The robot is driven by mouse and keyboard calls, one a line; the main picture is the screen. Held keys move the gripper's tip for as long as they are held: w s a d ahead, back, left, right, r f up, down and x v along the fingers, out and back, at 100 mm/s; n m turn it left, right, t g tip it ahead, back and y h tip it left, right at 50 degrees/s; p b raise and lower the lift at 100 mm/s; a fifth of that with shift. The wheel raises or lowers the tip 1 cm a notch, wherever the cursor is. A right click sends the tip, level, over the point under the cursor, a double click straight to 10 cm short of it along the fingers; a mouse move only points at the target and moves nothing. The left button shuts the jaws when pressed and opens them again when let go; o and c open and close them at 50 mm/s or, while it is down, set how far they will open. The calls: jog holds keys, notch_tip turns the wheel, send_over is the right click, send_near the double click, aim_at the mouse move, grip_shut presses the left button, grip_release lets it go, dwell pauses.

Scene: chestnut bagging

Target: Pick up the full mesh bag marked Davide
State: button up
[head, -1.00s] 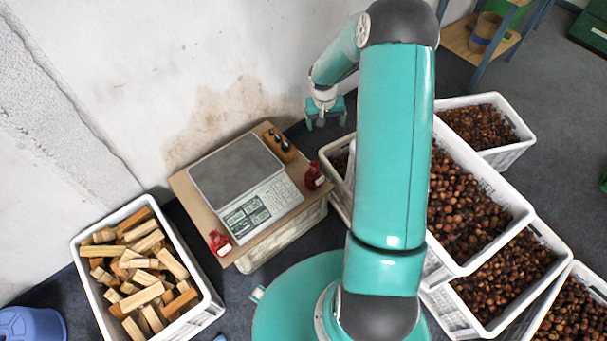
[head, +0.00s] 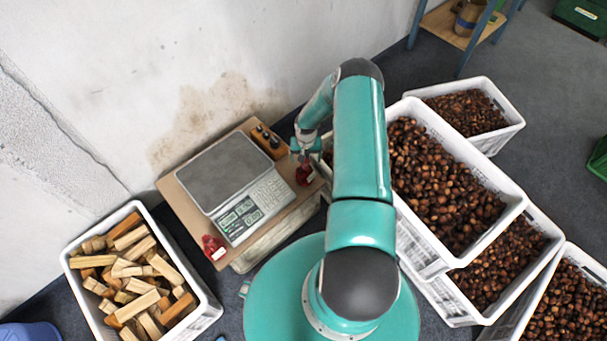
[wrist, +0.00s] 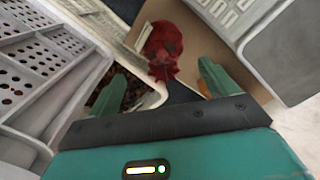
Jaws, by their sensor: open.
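Two red mesh bags with white tags lie on the cardboard-brown board around the scale. One bag (head: 304,174) is at the board's right edge, the other bag (head: 213,247) at its front left corner. The writing on the tags is too small to read. My gripper (head: 302,157) is at the right-edge bag and partly overlaps it in the head view. In the wrist view that bag (wrist: 163,48) lies ahead of the open fingers of my gripper (wrist: 163,82), roughly between their directions. No bag is held between the fingers.
The scale (head: 232,185) stands left of my gripper, with a wooden block with dark knobs (head: 269,141) behind it. White crates of chestnuts (head: 512,190) crowd the right side. A crate of firewood (head: 211,306) stands at the left.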

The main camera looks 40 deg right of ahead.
aim_at(305, 169)
jog(key=shift+w+a+f, duration=0.1)
jog(key=shift+f, duration=1.8)
jog(key=shift+a+f, duration=0.1)
jog(key=shift+f, duration=1.8)
jog(key=c, duration=1.6)
jog(key=shift+w+r, duration=0.1)
jog(key=shift+r, duration=0.05)
jog(key=shift+c, duration=0.2)
